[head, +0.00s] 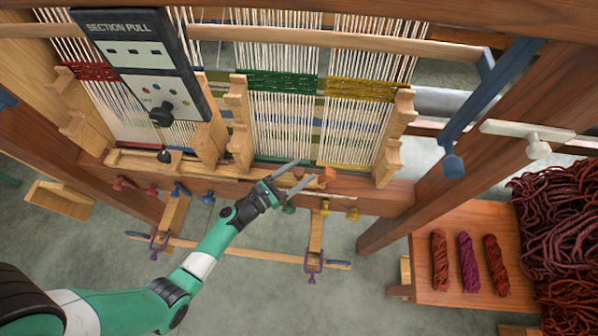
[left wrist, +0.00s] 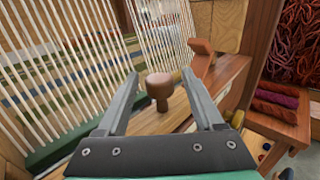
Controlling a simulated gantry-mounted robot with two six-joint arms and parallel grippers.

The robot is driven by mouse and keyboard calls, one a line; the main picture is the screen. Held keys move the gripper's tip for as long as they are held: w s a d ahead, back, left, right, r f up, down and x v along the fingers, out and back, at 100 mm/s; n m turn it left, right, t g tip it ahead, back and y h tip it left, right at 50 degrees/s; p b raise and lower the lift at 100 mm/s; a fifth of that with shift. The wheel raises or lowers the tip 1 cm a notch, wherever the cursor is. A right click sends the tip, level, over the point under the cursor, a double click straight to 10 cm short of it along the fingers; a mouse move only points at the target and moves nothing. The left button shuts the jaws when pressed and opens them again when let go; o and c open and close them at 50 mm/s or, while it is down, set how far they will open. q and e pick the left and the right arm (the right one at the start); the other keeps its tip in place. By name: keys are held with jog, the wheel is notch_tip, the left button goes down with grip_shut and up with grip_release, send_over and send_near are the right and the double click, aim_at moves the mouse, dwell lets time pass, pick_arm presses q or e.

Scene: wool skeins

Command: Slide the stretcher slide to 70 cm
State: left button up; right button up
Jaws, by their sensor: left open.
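My left gripper (head: 306,169) is open at the front beam of the loom, below the green and yellow warp sections. In the left wrist view its two fingers (left wrist: 160,74) point forward, with a brown round-topped knob (left wrist: 160,88) in the gap between them. The jaws are not closed on the knob, and I cannot tell whether either finger touches it. The knob stands on a wooden surface, possibly the stretcher slide. No centimetre scale is readable. My right gripper is out of view.
Warp threads (head: 285,130) stand close behind the gripper. Coloured pegs (head: 289,208) stick out under the beam. A lower wooden rail (head: 240,252) has purple clamps. A panel marked SECTION PULL (head: 140,60) is upper left. Red and purple skeins (head: 466,262) lie on a shelf at right.

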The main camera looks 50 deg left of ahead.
pick_arm(q)
grip_shut()
dwell(1.4)
